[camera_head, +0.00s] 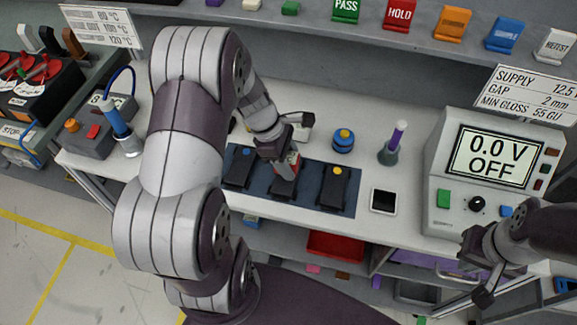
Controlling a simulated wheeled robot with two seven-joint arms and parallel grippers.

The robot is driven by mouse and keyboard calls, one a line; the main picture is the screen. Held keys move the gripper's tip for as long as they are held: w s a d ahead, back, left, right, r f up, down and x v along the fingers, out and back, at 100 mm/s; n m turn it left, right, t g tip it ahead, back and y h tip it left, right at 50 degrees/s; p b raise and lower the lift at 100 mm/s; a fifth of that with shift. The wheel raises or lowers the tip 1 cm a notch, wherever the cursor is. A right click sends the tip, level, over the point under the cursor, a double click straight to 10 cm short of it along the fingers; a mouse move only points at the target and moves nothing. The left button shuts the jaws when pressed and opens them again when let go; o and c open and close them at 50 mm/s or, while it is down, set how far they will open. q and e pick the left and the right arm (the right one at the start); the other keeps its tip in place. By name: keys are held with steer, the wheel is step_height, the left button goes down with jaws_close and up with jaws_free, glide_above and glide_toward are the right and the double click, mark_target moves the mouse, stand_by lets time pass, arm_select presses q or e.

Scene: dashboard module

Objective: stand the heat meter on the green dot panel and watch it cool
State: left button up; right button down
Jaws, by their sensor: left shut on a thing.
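My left gripper (286,164) is shut on a small upright thing with red and green on it (294,160), which looks like the heat meter; the fingers hide most of it. It is over the middle dark panel (284,189), whose dot is hidden. I cannot tell whether the meter touches the panel. The panel to the left (239,168) has a blue dot, and the one to the right (332,187) has a yellow dot. My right gripper (479,268) is empty and looks open, in front of the bench's right end.
A supply box (437,185) reading 0.0 V OFF stands at the right. A blue-and-yellow round piece (343,140), a purple-topped flask (389,150) and a dark-screened tablet (383,201) are on the bench. My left arm covers the bench's left part.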

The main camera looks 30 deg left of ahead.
arm_select(q)
step_height(320, 180, down, 4)
steer(key=shift+s+a+f, duration=0.1)
steer(key=shift+a, duration=0.05)
steer(key=shift+w+f, duration=0.15)
steer(key=shift+w, duration=0.05)
steer(key=o, duration=1.1)
steer(key=shift+o, duration=0.2)
steer(key=shift+s, duration=0.1)
